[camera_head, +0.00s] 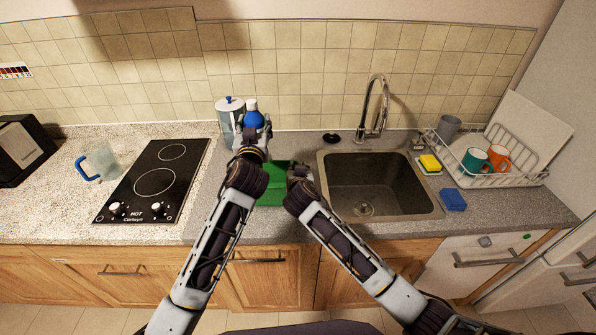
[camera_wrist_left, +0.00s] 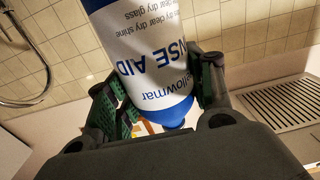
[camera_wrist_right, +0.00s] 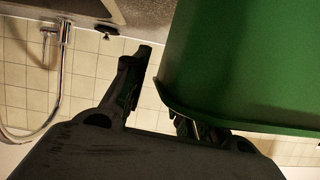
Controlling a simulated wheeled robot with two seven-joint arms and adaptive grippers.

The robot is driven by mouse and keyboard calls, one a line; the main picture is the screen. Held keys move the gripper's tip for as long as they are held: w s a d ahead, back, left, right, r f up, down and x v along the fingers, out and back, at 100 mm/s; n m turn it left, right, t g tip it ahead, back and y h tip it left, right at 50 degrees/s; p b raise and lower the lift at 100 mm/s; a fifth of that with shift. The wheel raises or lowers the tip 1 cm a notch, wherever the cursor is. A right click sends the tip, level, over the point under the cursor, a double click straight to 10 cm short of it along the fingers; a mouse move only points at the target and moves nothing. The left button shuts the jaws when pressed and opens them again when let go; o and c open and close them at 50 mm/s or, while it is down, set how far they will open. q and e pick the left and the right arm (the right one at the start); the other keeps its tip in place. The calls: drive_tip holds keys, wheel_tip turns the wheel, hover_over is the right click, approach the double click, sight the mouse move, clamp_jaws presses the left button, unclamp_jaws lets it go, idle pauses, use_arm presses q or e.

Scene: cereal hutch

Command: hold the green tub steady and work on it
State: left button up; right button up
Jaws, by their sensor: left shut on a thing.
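The green tub (camera_head: 272,196) stands on the counter left of the sink, partly hidden by my arms. It fills the upper right of the right wrist view (camera_wrist_right: 245,60). My right gripper (camera_head: 298,172) is at the tub's right side. Its fingers (camera_wrist_right: 160,95) are apart; one is clear of the tub with a gap, the other is partly hidden behind the tub's edge. My left gripper (camera_head: 252,143) is shut on a white and blue rinse aid bottle (camera_head: 253,120), behind the tub in the head view. The bottle's label shows upside down in the left wrist view (camera_wrist_left: 145,50).
The sink (camera_head: 375,185) and tap (camera_head: 375,105) are to the right, with a sponge (camera_head: 430,163) and dish rack (camera_head: 500,165) beyond. The hob (camera_head: 155,182) and a glass jug (camera_head: 101,160) are left.

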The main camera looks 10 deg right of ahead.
drive_tip(key=shift+c, duration=0.3)
clamp_jaws()
idle(0.3)
